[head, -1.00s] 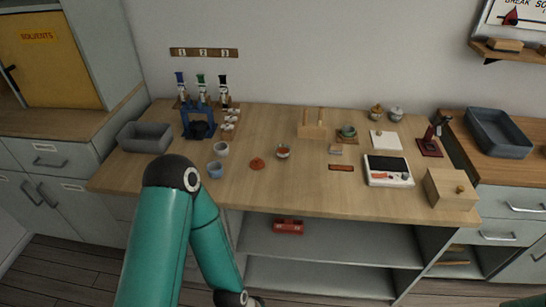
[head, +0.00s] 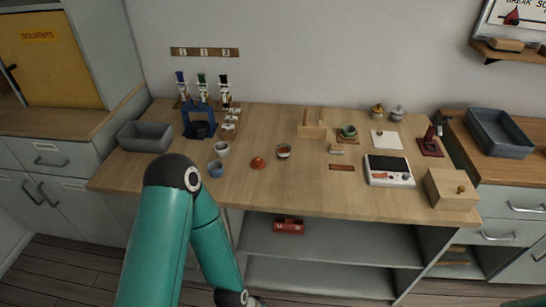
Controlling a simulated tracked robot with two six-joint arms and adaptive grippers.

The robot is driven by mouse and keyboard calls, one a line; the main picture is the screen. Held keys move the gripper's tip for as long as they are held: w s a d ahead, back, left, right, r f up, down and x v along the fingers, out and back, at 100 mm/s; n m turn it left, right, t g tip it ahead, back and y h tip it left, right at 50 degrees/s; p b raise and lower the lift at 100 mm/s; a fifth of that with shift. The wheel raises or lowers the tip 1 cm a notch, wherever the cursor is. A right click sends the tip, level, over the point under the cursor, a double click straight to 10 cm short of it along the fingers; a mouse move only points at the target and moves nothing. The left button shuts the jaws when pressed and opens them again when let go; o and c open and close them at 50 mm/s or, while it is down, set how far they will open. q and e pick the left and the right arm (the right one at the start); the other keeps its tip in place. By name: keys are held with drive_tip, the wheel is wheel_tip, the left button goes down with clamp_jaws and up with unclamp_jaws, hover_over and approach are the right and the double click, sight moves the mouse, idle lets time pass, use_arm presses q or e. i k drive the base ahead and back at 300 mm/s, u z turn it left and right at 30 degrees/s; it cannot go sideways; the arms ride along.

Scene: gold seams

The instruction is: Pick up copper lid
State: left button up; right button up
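A small jar with a golden-brown top (head: 377,111) stands at the back right of the worktop, beside a grey-topped jar (head: 397,113). A small orange-red domed piece (head: 257,163) lies on the front middle of the worktop. I cannot tell for sure which of these is the copper lid. My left arm comes up from the bottom and bends back down in front of the bench. Only a dark bit of my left gripper (head: 258,302) shows at the bottom edge, well away from the worktop items; its fingers are cut off. My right gripper is out of view.
A grey bin (head: 145,136), a blue rack (head: 198,122) and small cups (head: 221,149) stand on the left. A reddish-rimmed cup (head: 283,151) is central. A scale (head: 389,170) and wooden box (head: 451,188) are on the right.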

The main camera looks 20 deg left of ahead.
sight(258, 163)
drive_tip(key=u, duration=1.75)
drive_tip(key=i, duration=0.1)
drive_tip(key=z, duration=3.05)
drive_tip(key=k, duration=1.05)
drive_tip(key=u, duration=0.8)
drive_tip(key=i, duration=0.5)
